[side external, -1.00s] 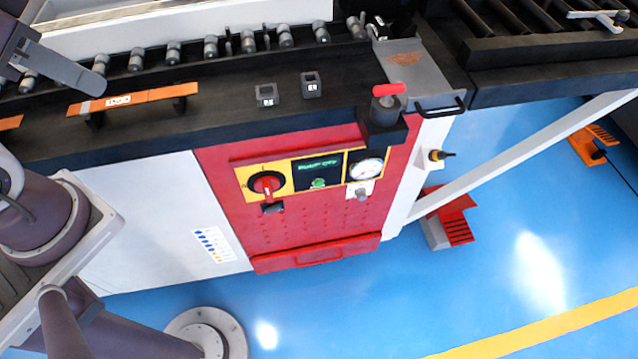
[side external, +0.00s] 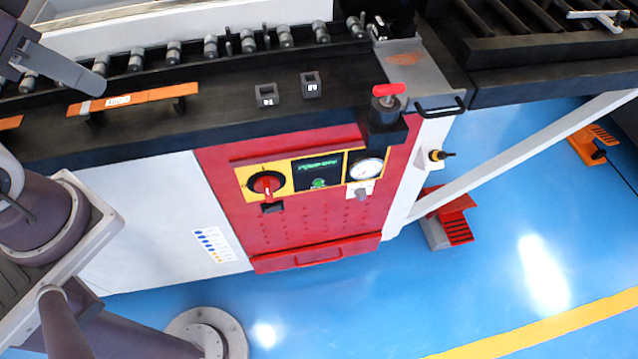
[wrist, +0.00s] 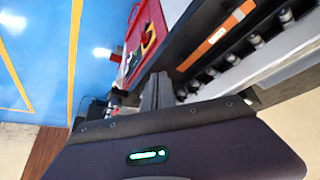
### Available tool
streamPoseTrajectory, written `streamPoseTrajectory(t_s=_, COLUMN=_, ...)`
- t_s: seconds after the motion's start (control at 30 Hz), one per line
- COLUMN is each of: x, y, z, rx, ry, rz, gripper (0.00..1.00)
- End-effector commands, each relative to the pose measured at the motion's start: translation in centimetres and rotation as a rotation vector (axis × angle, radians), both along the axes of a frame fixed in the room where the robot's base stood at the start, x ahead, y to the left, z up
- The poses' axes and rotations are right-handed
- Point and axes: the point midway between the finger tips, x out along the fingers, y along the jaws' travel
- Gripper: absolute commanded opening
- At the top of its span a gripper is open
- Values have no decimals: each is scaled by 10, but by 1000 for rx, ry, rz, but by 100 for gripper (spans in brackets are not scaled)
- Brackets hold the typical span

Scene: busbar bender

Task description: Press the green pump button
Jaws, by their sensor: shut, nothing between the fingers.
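The green pump button (side external: 319,183) is small and round. It sits on the black middle part of the control panel, below a dark display with green lettering (side external: 318,166), in the side external view. A red rotary switch (side external: 267,184) on yellow is left of it, and a round gauge (side external: 366,169) is right of it. My gripper (wrist: 157,82) shows in the wrist view as dark fingers, shut and empty, apart from the red cabinet (wrist: 145,22). I cannot make out the button clearly in the wrist view.
A red-topped knob (side external: 388,90) stands on the black bench above the panel's right side. Two small dark blocks (side external: 267,95) and an orange strip (side external: 130,102) lie on the bench. A grey knob (side external: 361,193) sits below the gauge. The space before the panel looks clear.

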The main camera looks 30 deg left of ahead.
Motion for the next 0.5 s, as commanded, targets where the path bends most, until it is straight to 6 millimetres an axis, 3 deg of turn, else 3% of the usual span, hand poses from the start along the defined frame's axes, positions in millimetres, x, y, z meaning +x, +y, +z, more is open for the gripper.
streamPoseTrajectory(t_s=0.37, x=0, y=0, z=1, rx=0, ry=0, rz=0, gripper=0)
streamPoseTrajectory(t_s=0.5, x=1, y=0, z=27, rx=0, ry=-7, rz=0, gripper=0)
